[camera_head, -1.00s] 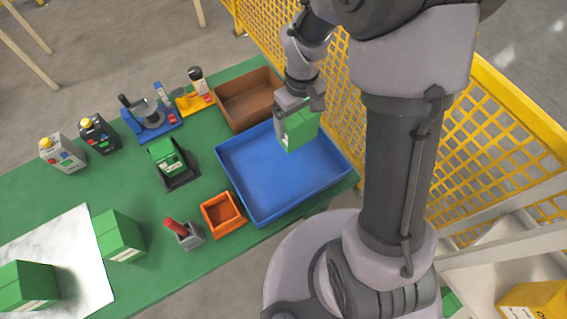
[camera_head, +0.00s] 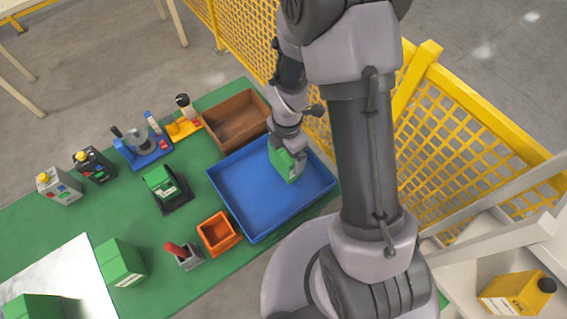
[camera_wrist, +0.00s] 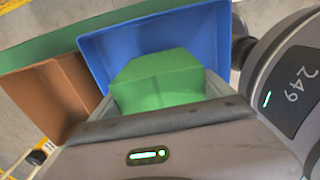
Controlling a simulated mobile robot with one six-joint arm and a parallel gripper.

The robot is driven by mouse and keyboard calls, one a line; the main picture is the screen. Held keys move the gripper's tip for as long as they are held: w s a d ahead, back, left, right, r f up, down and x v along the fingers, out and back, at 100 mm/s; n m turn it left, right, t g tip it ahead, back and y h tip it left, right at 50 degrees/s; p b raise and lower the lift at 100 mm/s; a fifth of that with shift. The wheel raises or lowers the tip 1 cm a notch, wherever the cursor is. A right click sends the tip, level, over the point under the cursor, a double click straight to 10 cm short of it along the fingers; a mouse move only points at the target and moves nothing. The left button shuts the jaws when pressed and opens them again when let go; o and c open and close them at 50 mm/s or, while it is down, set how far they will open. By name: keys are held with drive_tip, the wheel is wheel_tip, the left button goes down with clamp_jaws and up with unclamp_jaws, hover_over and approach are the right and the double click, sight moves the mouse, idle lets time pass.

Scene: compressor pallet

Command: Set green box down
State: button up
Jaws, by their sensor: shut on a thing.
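My gripper (camera_head: 285,140) is shut on a green box (camera_head: 287,163) at the right part of the blue tray (camera_head: 222,180). In the head view the box shows inside the outline of the tray, near its far right wall. In the wrist view the green box (camera_wrist: 160,82) sits right in front of the jaws, with the blue tray (camera_wrist: 205,38) behind and around it. The fingertips are mostly hidden. I cannot tell whether the underside of the box touches the tray floor.
A brown bin (camera_head: 237,118) adjoins the tray's far side. A small orange bin (camera_head: 219,232) stands to its left. Other green boxes (camera_head: 120,262) stand on the green table at the near left. Yellow mesh fencing (camera_head: 470,140) runs behind my arm. The rest of the tray floor is clear.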

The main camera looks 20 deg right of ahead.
wheel_tip(320, 180, down, 3)
drive_tip(key=shift+f+b, duration=0.1)
drive_tip(key=shift+b, duration=0.35)
